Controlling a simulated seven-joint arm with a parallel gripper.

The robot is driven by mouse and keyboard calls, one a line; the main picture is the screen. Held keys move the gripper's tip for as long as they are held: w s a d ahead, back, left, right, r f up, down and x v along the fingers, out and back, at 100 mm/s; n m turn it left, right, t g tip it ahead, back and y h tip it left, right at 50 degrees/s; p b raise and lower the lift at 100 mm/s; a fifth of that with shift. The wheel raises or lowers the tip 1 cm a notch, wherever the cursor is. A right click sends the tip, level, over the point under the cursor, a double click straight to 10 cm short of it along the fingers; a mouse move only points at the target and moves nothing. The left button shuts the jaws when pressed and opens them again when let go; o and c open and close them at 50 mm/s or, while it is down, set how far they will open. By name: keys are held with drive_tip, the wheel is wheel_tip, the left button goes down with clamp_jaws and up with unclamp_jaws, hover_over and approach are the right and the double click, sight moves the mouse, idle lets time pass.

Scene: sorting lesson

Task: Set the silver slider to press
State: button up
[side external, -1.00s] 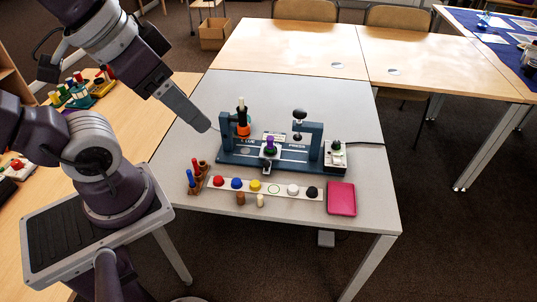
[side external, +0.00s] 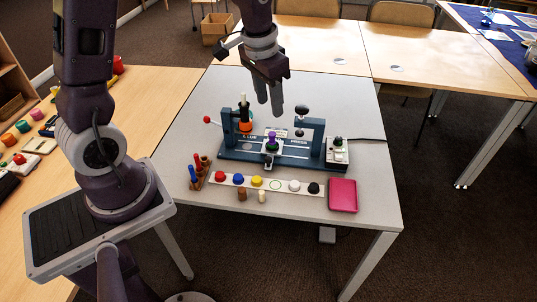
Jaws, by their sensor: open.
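The blue fixture (side external: 236,154) stands on the grey table with two uprights and white lettering along its base. The silver slider (side external: 269,161) sits near the middle of the base, between the left lettering and the right lettering, which looks like PRESS. A purple-topped piece (side external: 272,141) rests on it. An orange and black bottle-like tool (side external: 244,118) is at the left upright. A black-knobbed press screw (side external: 301,112) is at the right upright. My gripper (side external: 270,107) points down, open and empty, over the fixture's middle; it appears above and apart from the slider.
A white strip (side external: 225,181) holds several coloured knobs in front of the fixture. A wooden rack with pegs (side external: 199,174) stands at its left end, a pink tray (side external: 342,195) at its right. A control box (side external: 337,152) stands right of the fixture. A red-balled lever (side external: 207,120) sticks out left.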

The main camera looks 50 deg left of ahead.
drive_tip(key=g, duration=0.1)
approach(268, 158)
drive_tip(key=shift+g, duration=0.5)
drive_tip(key=f, duration=0.5)
drive_tip(key=w+f, duration=0.1)
drive_tip(key=f, duration=0.2)
drive_tip(key=shift+a+f, duration=0.1)
drive_tip(key=shift+f, duration=0.25)
clamp_jaws()
